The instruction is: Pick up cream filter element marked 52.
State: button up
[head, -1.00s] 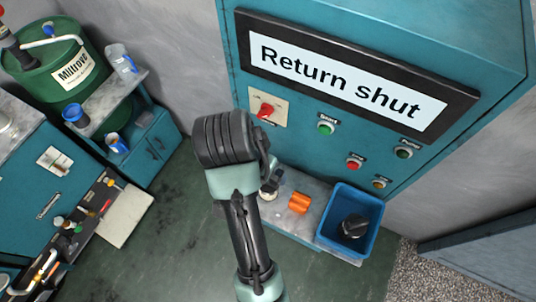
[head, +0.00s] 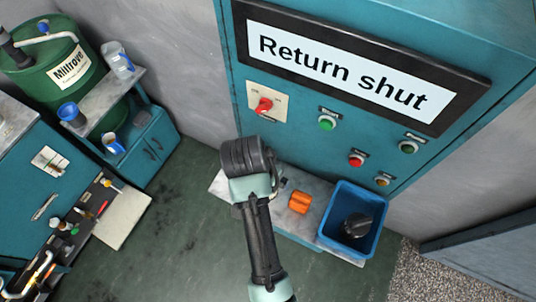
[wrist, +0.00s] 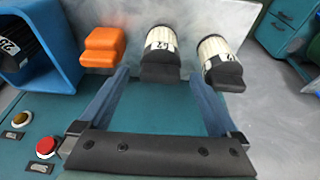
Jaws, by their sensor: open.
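Two cream filter elements with dark end caps stand on the grey shelf in the wrist view: one in the middle (wrist: 162,38) and one to its right (wrist: 212,46). Each has a white label with dark marks. The marks are too small and turned to read surely, so I cannot tell which is 52. My gripper (wrist: 160,78) is open and empty. Its fingers point towards the middle filter element, with the tips to either side of its dark cap. I cannot tell whether they touch it. In the head view my arm mostly hides the filter elements.
An orange block (wrist: 103,47) stands left of the middle filter element; it also shows in the head view (head: 300,202). A blue bin (head: 333,229) holding a dark, labelled part is beyond it. The teal cabinet (head: 300,150) with buttons rises behind the shelf.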

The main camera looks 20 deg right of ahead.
grip_shut()
dwell(0.5)
